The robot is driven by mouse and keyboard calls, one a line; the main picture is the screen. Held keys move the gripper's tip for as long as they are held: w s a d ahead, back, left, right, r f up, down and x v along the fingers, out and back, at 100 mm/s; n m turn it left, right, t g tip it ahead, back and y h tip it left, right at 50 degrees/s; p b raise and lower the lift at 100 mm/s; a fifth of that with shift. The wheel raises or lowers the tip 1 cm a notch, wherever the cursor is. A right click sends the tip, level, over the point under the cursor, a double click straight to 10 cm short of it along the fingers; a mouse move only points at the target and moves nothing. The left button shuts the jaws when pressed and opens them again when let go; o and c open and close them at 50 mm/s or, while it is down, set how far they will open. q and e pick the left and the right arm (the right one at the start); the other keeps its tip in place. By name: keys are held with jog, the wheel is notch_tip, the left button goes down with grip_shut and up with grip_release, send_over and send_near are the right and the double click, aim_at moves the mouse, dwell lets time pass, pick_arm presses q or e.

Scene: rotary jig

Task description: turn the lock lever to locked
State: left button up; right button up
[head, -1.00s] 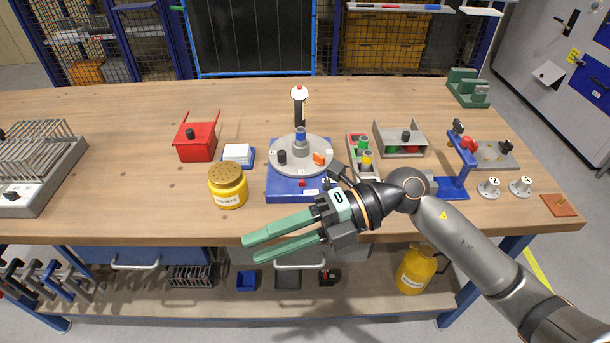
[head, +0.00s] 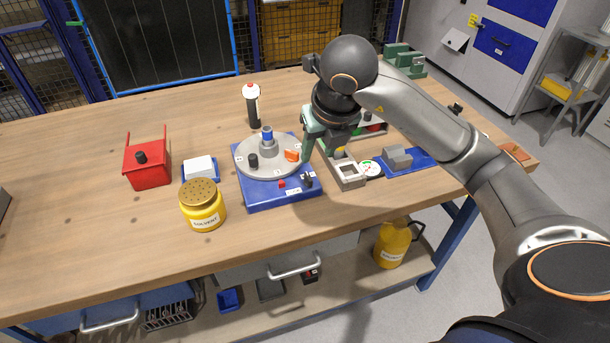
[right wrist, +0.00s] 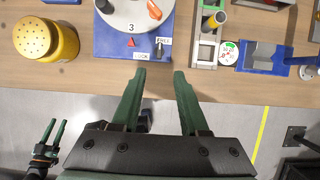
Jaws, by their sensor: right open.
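The blue jig base (head: 262,200) carries a grey round turntable (head: 243,167) with an orange block (head: 292,155). The small black lock lever (head: 307,181) stands at the base's front right corner. In the right wrist view the lever (right wrist: 159,48) is between the LOCK label (right wrist: 141,56) and the FREE label (right wrist: 163,40). I cannot tell its exact setting. My right gripper (head: 316,152) is open and empty, pointing down above the jig's right side; in its wrist view its fingertips (right wrist: 159,73) sit just below the lever. My left gripper (right wrist: 60,122) shows at lower left, fingers apart and empty.
A yellow solvent jar (head: 203,208) stands left of the jig, with a red box (head: 148,166) farther left. A grey tray (head: 347,176) and a round gauge (head: 371,169) are close on the right. The table's front edge is near.

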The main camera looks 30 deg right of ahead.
aim_at(309, 178)
jog(key=x, duration=1.1)
jog(key=shift+a+f, duration=0.1)
jog(key=shift+c, duration=0.3)
grip_shut()
